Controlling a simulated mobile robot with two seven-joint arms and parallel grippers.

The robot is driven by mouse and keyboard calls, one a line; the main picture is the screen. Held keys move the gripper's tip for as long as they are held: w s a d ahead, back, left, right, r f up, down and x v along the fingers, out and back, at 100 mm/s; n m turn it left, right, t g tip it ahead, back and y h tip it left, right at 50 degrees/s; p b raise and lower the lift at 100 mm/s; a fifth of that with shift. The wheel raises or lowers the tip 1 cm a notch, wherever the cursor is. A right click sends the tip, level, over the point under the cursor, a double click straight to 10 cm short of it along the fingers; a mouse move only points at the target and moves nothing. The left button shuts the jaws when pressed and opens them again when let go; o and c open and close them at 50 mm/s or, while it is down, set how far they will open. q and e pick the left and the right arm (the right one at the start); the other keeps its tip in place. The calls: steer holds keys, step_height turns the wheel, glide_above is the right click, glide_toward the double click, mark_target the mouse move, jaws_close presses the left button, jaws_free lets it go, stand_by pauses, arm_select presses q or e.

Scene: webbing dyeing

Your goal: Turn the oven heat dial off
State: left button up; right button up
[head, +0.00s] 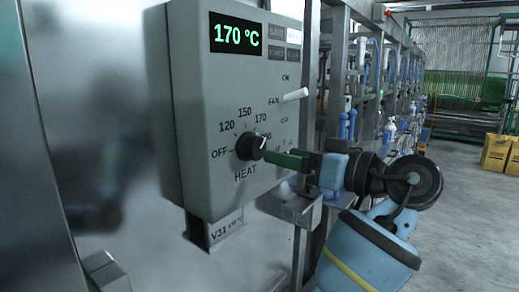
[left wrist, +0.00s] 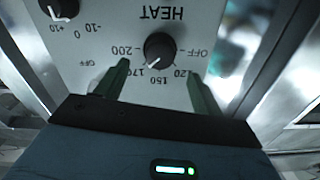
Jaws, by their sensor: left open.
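The black HEAT dial (head: 248,147) is on the front of a grey control box (head: 200,80), with OFF at its left and temperature marks above. Its white pointer tilts up and right in the head view. In the left wrist view the dial (left wrist: 160,46) appears upside down, its pointer towards the 150–170 marks. My left gripper (head: 272,155) is open in front of the dial. Its green fingers stand on either side of the dial in the left wrist view (left wrist: 158,72), with visible gaps. Contact is not visible. My right gripper is not seen.
The box display (head: 236,34) reads 170 °C. A white FAN lever (head: 294,95) sticks out above and right of the dial. A second black dial (left wrist: 60,8) shows in the left wrist view. Metal frames and pipes stand behind; open floor lies at right.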

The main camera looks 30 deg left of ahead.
mark_target(260, 149)
arm_select(q)
steer(key=a, duration=0.3)
steer(key=a+p, duration=0.1)
steer(key=a, duration=0.2)
steer(key=shift+w+r, duration=0.1)
steer(key=shift+r, duration=0.1)
steer(key=shift+w+a+f, duration=0.15)
steer(key=shift+a, duration=0.55)
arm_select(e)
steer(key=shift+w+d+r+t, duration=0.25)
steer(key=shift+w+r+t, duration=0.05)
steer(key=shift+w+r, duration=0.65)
arm_select(q)
steer(key=shift+c, duration=0.3)
